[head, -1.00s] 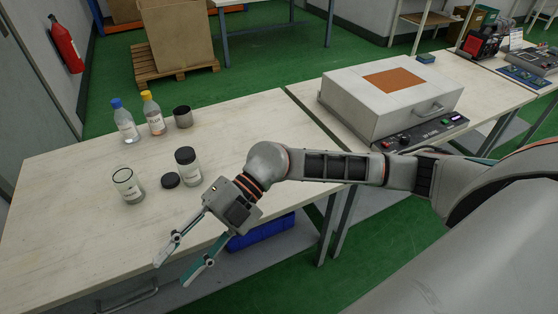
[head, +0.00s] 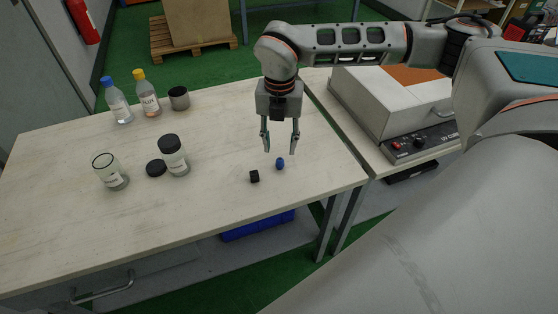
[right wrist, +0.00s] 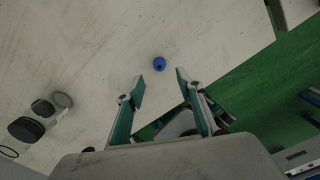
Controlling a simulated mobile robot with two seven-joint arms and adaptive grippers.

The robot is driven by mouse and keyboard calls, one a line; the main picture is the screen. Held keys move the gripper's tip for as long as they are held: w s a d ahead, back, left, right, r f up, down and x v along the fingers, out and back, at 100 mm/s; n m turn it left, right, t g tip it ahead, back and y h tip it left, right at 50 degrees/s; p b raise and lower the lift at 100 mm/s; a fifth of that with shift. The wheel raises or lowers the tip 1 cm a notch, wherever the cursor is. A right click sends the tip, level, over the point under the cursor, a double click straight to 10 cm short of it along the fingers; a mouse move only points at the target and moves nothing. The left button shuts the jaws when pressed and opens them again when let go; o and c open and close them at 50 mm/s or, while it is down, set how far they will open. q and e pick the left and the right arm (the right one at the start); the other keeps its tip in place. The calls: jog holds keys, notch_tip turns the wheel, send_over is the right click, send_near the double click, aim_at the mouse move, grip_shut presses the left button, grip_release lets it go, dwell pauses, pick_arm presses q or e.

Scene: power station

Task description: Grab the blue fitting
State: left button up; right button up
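The small blue fitting (head: 280,163) lies on the pale bench (head: 215,215) near its right end. In the right wrist view the fitting (right wrist: 159,64) shows just beyond the fingertips, between their lines. My right gripper (head: 280,150) points down over the bench, with its fingers spread on either side of the fitting's line. It is open and empty, and nothing shows touching the fitting. In the right wrist view my right gripper (right wrist: 160,78) also shows apart fingers. My left gripper is in neither view.
A small black block (head: 254,176) lies just left of the fitting. A black-lidded jar (head: 173,156), a loose black lid (head: 156,168) and an open glass jar (head: 110,172) stand further left. A grey box-shaped device (head: 385,105) stands right. The bench front is clear.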

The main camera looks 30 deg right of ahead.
aim_at(280, 159)
notch_tip(280, 159, down, 2)
jog(key=f, duration=0.5)
jog(key=shift+w+d+f+b, duration=0.1)
jog(key=shift+w+d+b, duration=0.1)
jog(key=shift+b, duration=0.2)
jog(key=c, duration=0.8)
